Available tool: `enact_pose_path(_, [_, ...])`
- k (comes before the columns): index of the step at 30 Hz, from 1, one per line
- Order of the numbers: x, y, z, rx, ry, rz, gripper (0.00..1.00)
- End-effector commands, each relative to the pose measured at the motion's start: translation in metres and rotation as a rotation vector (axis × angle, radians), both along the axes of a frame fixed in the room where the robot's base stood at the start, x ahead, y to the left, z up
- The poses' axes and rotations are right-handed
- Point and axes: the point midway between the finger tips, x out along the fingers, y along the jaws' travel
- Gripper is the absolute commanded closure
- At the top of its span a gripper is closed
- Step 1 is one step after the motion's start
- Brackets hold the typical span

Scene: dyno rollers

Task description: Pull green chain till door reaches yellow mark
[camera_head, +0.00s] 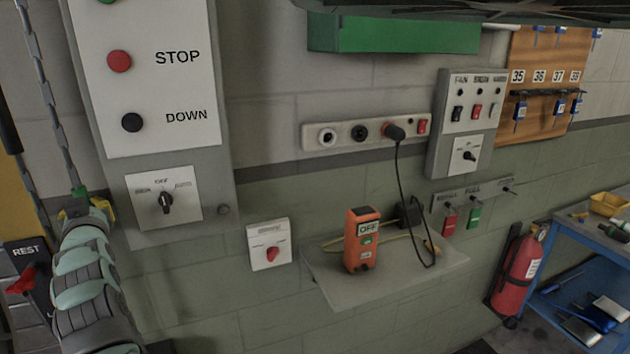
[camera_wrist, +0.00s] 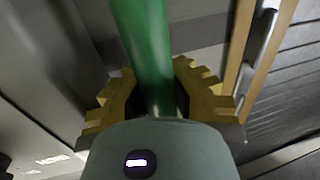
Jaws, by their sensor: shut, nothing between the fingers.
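A grey metal chain (camera_head: 50,100) hangs at the left of the head view, and a small green piece (camera_head: 80,191) shows at its lower end by my gripper (camera_head: 84,208). My gripper has yellow fingers and is shut. In the wrist view a thick green length (camera_wrist: 145,50), likely the green part of the chain, runs from the top down to my gripper (camera_wrist: 158,98), between the two yellow finger shapes. I cannot tell whether it touches them. I cannot make out the door or the yellow mark.
A control panel with STOP and DOWN buttons (camera_head: 119,61) stands right of the chain. A red-handled REST lever (camera_head: 22,280) is at lower left. A fire extinguisher (camera_head: 517,265) stands right.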

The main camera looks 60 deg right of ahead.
Motion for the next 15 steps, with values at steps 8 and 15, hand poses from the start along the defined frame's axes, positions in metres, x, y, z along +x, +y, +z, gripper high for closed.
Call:
enact_pose_path(8, [-0.0001, 0.0002, -0.0022, 0.002, 0.005, 0.000, 0.76])
enact_pose_path(15, [0.0000, 0.0002, -0.0009, 0.001, 0.002, 0.000, 0.62])
